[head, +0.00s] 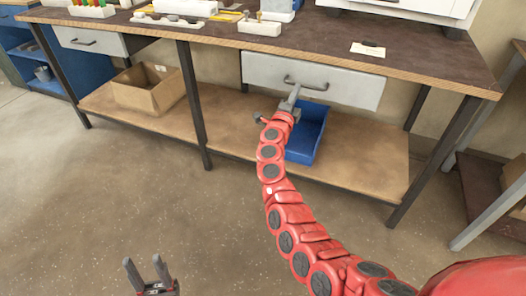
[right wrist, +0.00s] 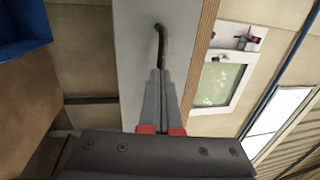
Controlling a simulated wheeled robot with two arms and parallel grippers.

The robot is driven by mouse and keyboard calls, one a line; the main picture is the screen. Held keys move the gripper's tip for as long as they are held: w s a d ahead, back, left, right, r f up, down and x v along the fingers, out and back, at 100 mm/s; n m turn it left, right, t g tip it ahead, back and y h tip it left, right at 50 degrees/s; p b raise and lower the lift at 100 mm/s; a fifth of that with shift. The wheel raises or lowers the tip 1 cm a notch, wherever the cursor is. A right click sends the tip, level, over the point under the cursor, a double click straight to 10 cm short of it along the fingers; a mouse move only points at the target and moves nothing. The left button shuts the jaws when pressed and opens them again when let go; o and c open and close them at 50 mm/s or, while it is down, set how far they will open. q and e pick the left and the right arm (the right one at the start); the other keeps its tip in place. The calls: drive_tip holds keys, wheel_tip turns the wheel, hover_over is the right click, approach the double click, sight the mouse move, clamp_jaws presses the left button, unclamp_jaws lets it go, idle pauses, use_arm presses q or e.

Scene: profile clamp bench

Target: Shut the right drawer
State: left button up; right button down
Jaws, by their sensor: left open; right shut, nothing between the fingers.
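The right drawer (head: 345,88) has a pale grey front with a dark bar handle (head: 312,86) and sits under the bench top. Its front lies close below the bench edge; I cannot tell whether a small gap is left. My right gripper (head: 293,92) is shut and empty at the left part of the handle. In the right wrist view the shut fingertips (right wrist: 160,72) point at the drawer front (right wrist: 130,40), just short of or touching the handle (right wrist: 160,42); I cannot tell which. My left gripper (head: 143,259) is open and empty, low over the floor, far from the drawer.
A blue bin (head: 306,135) stands on the lower shelf (head: 365,160) below the right drawer. A cardboard box (head: 150,92) is further left, under the left drawer (head: 90,40). Bench legs (head: 194,105) flank the space. The floor in front is clear.

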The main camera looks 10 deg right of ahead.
drive_tip(key=shift+x, duration=1.05)
